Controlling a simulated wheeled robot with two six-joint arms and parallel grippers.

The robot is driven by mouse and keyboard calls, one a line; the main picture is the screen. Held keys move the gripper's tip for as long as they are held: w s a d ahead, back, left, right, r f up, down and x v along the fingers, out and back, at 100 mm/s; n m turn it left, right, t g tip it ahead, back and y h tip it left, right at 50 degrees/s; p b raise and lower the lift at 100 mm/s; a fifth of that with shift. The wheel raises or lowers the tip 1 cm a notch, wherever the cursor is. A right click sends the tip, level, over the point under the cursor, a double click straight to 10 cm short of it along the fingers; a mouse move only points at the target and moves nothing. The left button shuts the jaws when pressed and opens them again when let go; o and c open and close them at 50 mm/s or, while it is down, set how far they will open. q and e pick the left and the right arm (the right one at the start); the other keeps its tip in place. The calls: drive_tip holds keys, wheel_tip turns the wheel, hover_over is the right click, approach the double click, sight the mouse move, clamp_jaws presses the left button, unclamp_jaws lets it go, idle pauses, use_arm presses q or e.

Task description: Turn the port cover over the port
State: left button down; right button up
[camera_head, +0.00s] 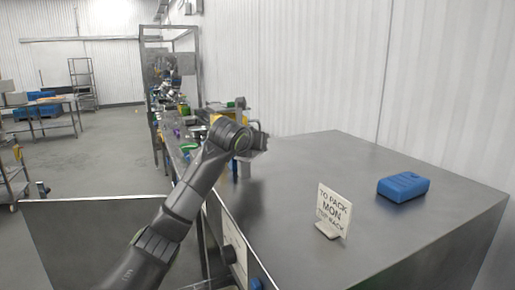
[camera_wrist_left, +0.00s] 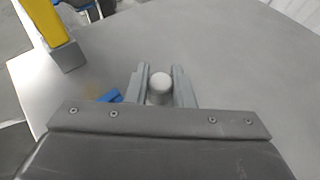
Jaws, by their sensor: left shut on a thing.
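My left gripper (camera_wrist_left: 161,70) is shut on a pale, round-topped knob (camera_wrist_left: 160,90), with one grey finger on each side of it. Whether this knob belongs to the port cover cannot be told, and no port shows clearly. In the head view my left arm reaches up from the bottom, and its wrist is above the far left part of the steel counter (camera_head: 330,165). The fingers are mostly hidden there. My right gripper is not in view.
A white sign (camera_head: 334,211) stands on the counter, with a blue block (camera_head: 403,187) to its right. A yellow post (camera_wrist_left: 45,22) on a grey foot stands left of the gripper in the wrist view. A blue piece (camera_wrist_left: 110,96) shows beside the left finger.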

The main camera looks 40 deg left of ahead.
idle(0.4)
use_arm(q)
drive_tip(key=c, duration=1.3)
unclamp_jaws()
drive_tip(key=shift+s+a, duration=0.1)
drive_tip(key=shift+a, duration=0.1)
drive_tip(key=shift+o, duration=0.2)
drive_tip(key=shift+d, duration=0.1)
drive_tip(key=shift+s+d+r, duration=0.1)
drive_tip(key=shift+s, duration=0.1)
drive_tip(key=b+v, duration=0.5)
drive_tip(key=v, duration=1.2)
drive_tip(key=shift+b, duration=0.3)
